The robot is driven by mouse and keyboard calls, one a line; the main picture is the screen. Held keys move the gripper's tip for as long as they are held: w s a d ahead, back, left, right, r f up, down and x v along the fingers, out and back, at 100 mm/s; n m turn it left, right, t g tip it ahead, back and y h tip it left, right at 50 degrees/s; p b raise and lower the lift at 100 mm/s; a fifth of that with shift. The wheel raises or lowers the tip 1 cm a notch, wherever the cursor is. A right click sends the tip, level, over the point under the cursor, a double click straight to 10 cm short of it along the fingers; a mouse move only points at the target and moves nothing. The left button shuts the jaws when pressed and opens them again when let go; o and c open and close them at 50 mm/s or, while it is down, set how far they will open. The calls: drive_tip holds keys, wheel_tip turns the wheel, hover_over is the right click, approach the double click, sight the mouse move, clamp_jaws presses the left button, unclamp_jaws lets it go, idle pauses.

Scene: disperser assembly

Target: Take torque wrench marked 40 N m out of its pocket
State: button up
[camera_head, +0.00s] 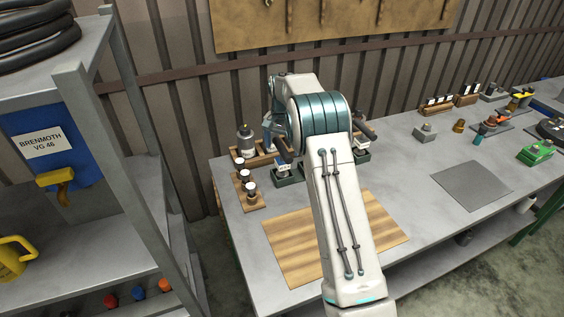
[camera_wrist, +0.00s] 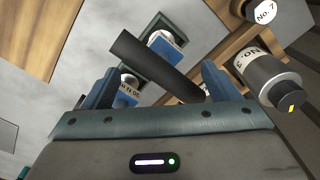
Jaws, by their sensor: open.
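My gripper (camera_wrist: 158,70) is open in the wrist view, with its two blue fingers apart. A dark cylindrical wrench handle (camera_wrist: 150,62) slants across the space between them; I cannot tell whether a finger touches it. Below it are dark green pockets with blue and white label plates (camera_wrist: 166,42); one label, partly covered by the left finger, cannot be read surely. No 40 N m mark is legible. In the head view, dark handles rise above green pockets (camera_head: 287,180) left of my arm and at its right (camera_head: 364,156).
A grey bottle with a dark cap (camera_wrist: 272,80) stands close right of my gripper in the wrist view. A wooden rack with white-labelled pieces (camera_head: 250,197) is at the bench's left. A wooden board (camera_head: 290,245) and grey mat (camera_head: 471,187) lie bare. Tools fill the far right.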

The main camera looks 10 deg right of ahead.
sight(282, 160)
drive_tip(key=shift+w+d+f+p, duration=0.15)
drive_tip(key=shift+f+p, duration=0.5)
drive_tip(key=shift+f, duration=1.05)
drive_tip(key=shift+w+a+f+p, duration=0.15)
drive_tip(key=shift+f+p, duration=0.45)
drive_tip(key=shift+f, duration=1.05)
drive_tip(key=shift+d, duration=0.1)
drive_tip(key=c, duration=1.2)
drive_tip(key=shift+w+r, duration=0.1)
drive_tip(key=shift+c, duration=0.6)
